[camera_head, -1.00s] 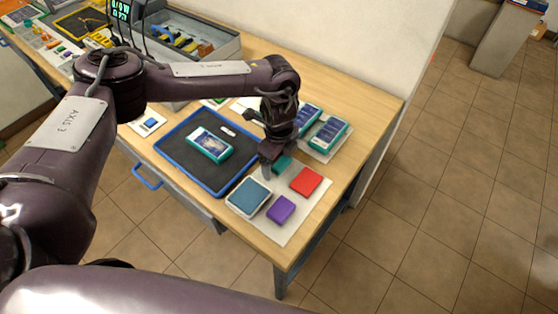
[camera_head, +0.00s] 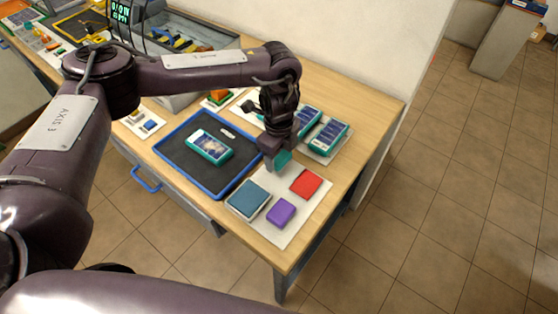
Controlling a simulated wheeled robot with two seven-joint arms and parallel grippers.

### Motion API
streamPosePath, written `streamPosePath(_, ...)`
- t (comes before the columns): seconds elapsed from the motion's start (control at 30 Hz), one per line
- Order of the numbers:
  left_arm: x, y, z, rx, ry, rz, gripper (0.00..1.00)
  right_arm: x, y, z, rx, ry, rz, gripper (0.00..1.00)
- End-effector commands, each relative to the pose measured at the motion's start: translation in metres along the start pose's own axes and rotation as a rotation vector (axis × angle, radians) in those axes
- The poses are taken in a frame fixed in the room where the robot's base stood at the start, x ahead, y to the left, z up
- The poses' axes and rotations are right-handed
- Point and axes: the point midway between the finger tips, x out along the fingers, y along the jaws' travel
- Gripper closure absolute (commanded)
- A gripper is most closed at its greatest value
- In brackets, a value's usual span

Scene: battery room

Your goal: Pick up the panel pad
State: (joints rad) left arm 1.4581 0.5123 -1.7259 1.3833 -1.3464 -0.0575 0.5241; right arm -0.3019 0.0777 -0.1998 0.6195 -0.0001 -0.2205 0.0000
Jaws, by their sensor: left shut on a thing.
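A teal pad (camera_head: 283,160) is in the jaws of my left gripper (camera_head: 276,163). The gripper is shut on it and points down above the back of a white sheet (camera_head: 293,232). Part of the pad is hidden by the fingers. It appears a little above the sheet. A red pad (camera_head: 306,184) and a purple pad (camera_head: 281,213) lie on the sheet in front of it. I cannot tell by label which one is the panel pad. My right gripper is not in view.
A blue-grey pad in a small tray (camera_head: 248,198) stands at the sheet's left. A blue-rimmed dark tray (camera_head: 183,172) holds a teal-and-white device (camera_head: 210,146). Two similar devices (camera_head: 327,137) stand behind the gripper. The table's right end is clear.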

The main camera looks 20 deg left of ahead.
Motion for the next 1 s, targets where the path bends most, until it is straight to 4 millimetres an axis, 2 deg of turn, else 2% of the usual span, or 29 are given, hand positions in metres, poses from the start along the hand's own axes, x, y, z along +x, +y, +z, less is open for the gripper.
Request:
streamPosePath(0.1,-0.028,-0.002,0.0,0.001,0.0,-0.006,0.65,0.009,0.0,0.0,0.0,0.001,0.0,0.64)
streamPosePath(0.3,-0.093,-0.002,0.001,0.002,-0.005,-0.008,0.65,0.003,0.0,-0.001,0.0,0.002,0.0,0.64)
streamPosePath(0.5,-0.137,-0.001,0.0,0.002,-0.004,-0.006,0.65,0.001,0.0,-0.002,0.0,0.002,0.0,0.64)
streamPosePath(0.7,-0.162,-0.001,0.0,0.001,-0.001,-0.002,0.65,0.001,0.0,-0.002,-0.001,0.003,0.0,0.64)
streamPosePath(1.0,-0.17,0.0,0.0,0.0,0.001,0.0,0.65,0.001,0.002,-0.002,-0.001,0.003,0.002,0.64)
